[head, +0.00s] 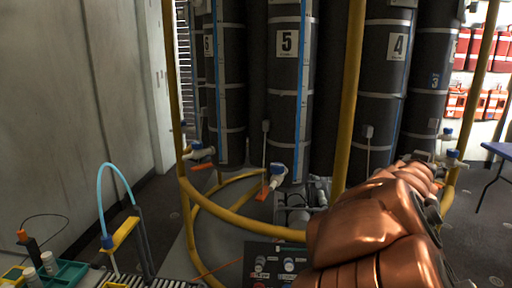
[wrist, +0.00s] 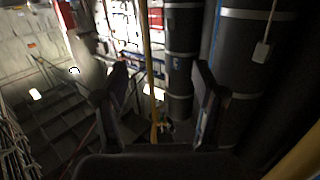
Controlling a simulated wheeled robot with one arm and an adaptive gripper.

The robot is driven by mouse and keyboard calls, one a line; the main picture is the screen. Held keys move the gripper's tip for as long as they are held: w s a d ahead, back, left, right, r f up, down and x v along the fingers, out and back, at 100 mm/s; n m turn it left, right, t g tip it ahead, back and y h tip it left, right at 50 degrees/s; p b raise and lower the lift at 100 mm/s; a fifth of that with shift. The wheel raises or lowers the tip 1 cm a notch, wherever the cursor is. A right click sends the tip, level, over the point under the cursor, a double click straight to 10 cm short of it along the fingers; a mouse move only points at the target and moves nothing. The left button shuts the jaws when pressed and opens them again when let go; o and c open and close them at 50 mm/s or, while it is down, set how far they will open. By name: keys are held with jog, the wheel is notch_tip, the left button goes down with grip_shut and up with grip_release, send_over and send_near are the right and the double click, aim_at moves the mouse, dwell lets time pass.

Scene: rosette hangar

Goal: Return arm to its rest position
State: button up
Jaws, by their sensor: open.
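My copper-coloured arm (head: 375,225) fills the lower right of the head view, reaching away toward the tall black cylinders. Its gripper end cannot be made out in that view. In the wrist view my gripper (wrist: 160,80) shows as two dark fingers standing well apart. Nothing is held between them. Behind the gap are a yellow rail (wrist: 149,60) and a black cylinder (wrist: 181,50).
A yellow tubular rail (head: 352,90) stands beside my arm, before the black cylinders marked 5 (head: 287,100) and 4 (head: 385,100). A blue-topped table (head: 498,149) is at right. A green tray (head: 68,273) and a yellow stand (head: 122,236) are at lower left.

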jog(key=s+a+f+n+g+y+p, duration=0.2)
jog(key=s+a+f+g+y+p, duration=0.1)
jog(key=s+a+f+y, duration=0.4)
jog(key=s+a+f+n+g+y+p, duration=0.2)
jog(key=s+a+f+n+y+p, duration=0.15)
jog(key=a, duration=0.65)
jog(key=s+a+f+n+g+p, duration=0.1)
jog(key=s+g, duration=0.3)
jog(key=s, duration=0.9)
jog(key=s+a+f+n+g+p, duration=0.2)
jog(key=s+a+f+g+p, duration=0.1)
jog(key=s, duration=1.1)
jog(key=shift+s+a+g+y, duration=0.3)
jog(key=shift+a+g, duration=0.35)
jog(key=shift+g, duration=0.45)
